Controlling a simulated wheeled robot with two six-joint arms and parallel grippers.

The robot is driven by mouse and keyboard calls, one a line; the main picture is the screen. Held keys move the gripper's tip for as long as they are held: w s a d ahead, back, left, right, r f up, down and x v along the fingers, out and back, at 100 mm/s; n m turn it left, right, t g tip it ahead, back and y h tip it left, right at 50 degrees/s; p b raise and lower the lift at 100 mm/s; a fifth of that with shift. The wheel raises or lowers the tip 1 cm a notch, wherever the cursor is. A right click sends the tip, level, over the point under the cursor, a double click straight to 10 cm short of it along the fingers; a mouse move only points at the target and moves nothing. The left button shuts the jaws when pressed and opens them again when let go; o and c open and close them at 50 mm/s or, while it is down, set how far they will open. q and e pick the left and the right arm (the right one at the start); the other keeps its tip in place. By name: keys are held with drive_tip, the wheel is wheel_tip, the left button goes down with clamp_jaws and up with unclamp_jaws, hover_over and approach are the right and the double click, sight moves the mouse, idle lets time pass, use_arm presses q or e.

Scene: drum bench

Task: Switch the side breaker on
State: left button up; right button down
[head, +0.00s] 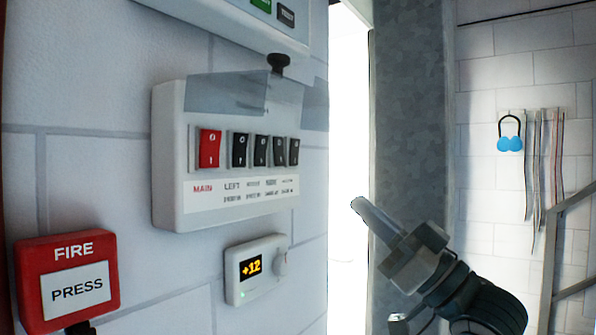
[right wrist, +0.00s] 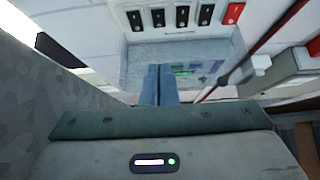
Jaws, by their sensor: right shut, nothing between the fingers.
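The breaker box (head: 170,160) is a white panel on the wall left of centre. It has a red MAIN switch (head: 209,149) and a row of several black switches (head: 260,151); the labels below them are too small to read fully, so I cannot tell which is the side breaker. My left gripper is out of view.
A red fire button (head: 66,282) is at the lower left. A thermostat (head: 257,268) reading +12 sits below the breaker box. Another panel (head: 230,20) is above. A grey pillar (head: 410,120) stands behind my right arm. Blue ear defenders (head: 510,143) hang on the far wall.

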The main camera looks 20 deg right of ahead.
sight(281, 154)
drive_tip(key=shift+w+a+f+p+x, duration=0.35)
drive_tip(key=shift+p+x, duration=0.85)
drive_tip(key=shift+x, duration=0.95)
drive_tip(key=shift+w+f+p+x, duration=0.15)
drive_tip(key=shift+f+p+x, duration=0.25)
drive_tip(key=shift+p+x, duration=1.3)
drive_tip(key=shift+w+a+f+p+x, duration=0.2)
drive_tip(key=shift+f+p+x, duration=0.35)
drive_tip(key=shift+x, duration=2.05)
drive_tip(key=shift+r, duration=0.1)
